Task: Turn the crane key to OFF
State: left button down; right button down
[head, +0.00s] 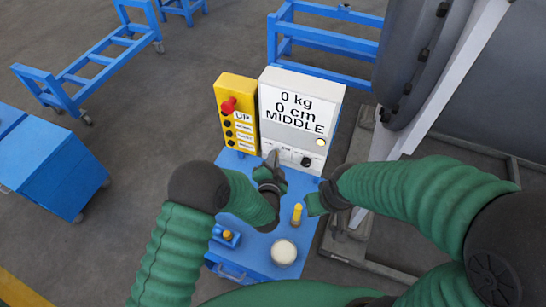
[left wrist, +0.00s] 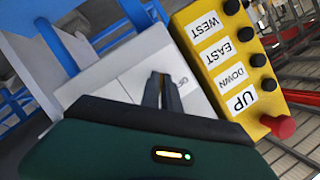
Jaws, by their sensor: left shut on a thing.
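The white control box (head: 302,112) stands on the blue cart, its display reading 0 kg, 0 cm, MIDDLE. My left gripper (head: 273,158) is at the lower left of its front panel. In the left wrist view my left gripper's fingers (left wrist: 163,88) are close together against the white panel (left wrist: 130,78), beside a small label. They are shut on the crane key, which the fingers hide, so its setting cannot be read. My right gripper (head: 314,204) is low beside a yellow-topped post (head: 297,212); its jaws cannot be made out.
A yellow button box (head: 237,110) with a red button (head: 229,105) stands left of the control box. A black knob (head: 306,161) and a lit lamp (head: 320,142) are on the panel's right. A white round item (head: 284,252) sits on the blue cart top (head: 256,240).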

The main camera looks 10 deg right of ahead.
pick_arm(q)
jog(key=shift+d+r, duration=0.1)
dwell(0.4)
jog(key=shift+w+a+r+n+g+h+b, duration=0.15)
jog(key=shift+n+g+h+b, duration=0.75)
jog(key=shift+n+b, duration=1)
jog(key=shift+w+a+n+g+h+b, duration=0.1)
jog(key=shift+n+g+h+b, duration=0.4)
jog(key=shift+n+h+b, duration=1.3)
jog(key=shift+w+a+r+n+g+h+b, duration=0.15)
jog(key=shift+n+g+h+b, duration=0.5)
jog(key=shift+n+b, duration=1.3)
jog(key=shift+n+p, duration=0.5)
jog(key=shift+n, duration=0.05)
